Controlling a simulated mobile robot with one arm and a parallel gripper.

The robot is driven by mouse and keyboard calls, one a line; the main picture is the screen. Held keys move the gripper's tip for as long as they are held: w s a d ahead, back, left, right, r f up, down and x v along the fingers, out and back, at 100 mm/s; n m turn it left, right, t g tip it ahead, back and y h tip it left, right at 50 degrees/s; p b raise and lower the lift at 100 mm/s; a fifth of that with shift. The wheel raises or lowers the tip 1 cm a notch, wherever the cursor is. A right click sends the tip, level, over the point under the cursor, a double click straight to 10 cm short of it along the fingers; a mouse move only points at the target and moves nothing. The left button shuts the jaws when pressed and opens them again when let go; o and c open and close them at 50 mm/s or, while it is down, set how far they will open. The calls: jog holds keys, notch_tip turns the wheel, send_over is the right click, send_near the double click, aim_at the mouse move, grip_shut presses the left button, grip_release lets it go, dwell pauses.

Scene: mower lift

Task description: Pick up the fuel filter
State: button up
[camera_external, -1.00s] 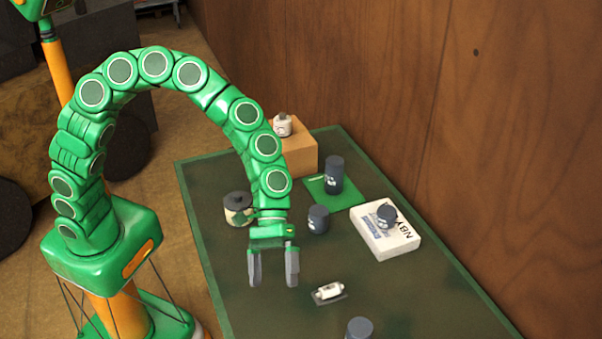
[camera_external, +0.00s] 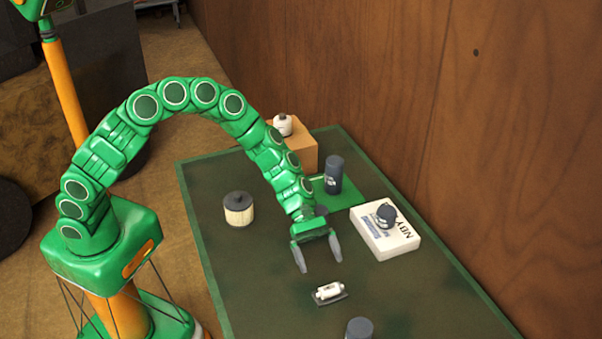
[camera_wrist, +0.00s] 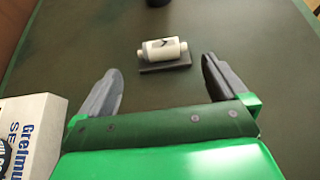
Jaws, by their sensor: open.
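The fuel filter (camera_external: 328,291), a small white cylinder with narrow ends, lies on its side on a small dark pad (camera_external: 343,296) on the green table. In the wrist view the fuel filter (camera_wrist: 163,50) lies crosswise, ahead of and between my two fingers. My gripper (camera_external: 321,266) is open and empty, just behind the filter and apart from it. Its grey fingers also show in the wrist view (camera_wrist: 160,70), one on each side. Nothing hides the filter.
A white box (camera_external: 402,241) with a dark cap on it is to the right. A dark cylinder (camera_external: 361,329) stands at the front. A tan canister (camera_external: 238,210) is at left. A tall dark can (camera_external: 334,174) and an orange block (camera_external: 305,150) are behind. Table around the filter is clear.

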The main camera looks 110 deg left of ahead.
aim_at(329, 283)
jog(key=shift+r+x, duration=0.15)
jog(key=shift+x, duration=1.65)
jog(key=shift+r+x, duration=0.1)
jog(key=shift+x, duration=1.75)
jog(key=shift+d, duration=0.15)
jog(key=shift+c, duration=0.5)
jog(key=c, duration=0.8)
jog(key=shift+r, duration=0.15)
